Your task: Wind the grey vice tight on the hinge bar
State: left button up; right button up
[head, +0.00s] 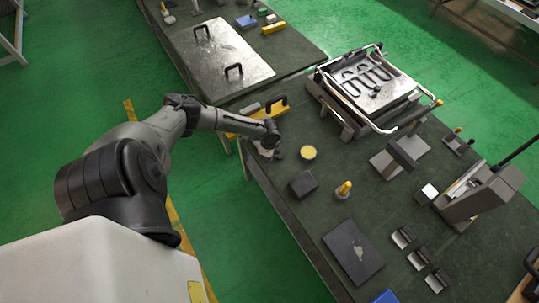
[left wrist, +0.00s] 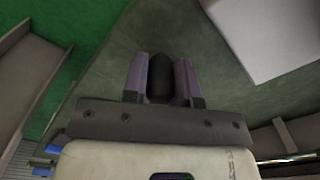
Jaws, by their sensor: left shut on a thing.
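My left gripper (head: 268,148) is low over the left edge of the dark green bench. In the left wrist view, its two fingers (left wrist: 160,85) are closed on a dark, rounded piece (left wrist: 160,74), which looks like a knob or handle end. I cannot tell what this piece belongs to. The heating unit (head: 371,84) stands further back, with a looped element on a metal plate. A bright metal bar (head: 402,123) runs along its front. I cannot tell for certain which grey part is the vice or which bar is the hinge bar. My right gripper is not in view.
A yellow disc (head: 308,152), a dark block (head: 303,184) and a yellow-topped peg (head: 344,190) stand near my left gripper. A grey stand (head: 400,155) and a lever press (head: 480,190) are to the right. A dark flat plate (head: 352,251) lies near the front.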

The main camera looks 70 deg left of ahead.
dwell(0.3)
pick_arm(q)
jog(key=o, duration=0.9)
jog(key=shift+r, duration=0.1)
notch_tip(320, 180, up, 14)
jog(key=shift+f+p, duration=0.15)
jog(key=shift+p, duration=0.4)
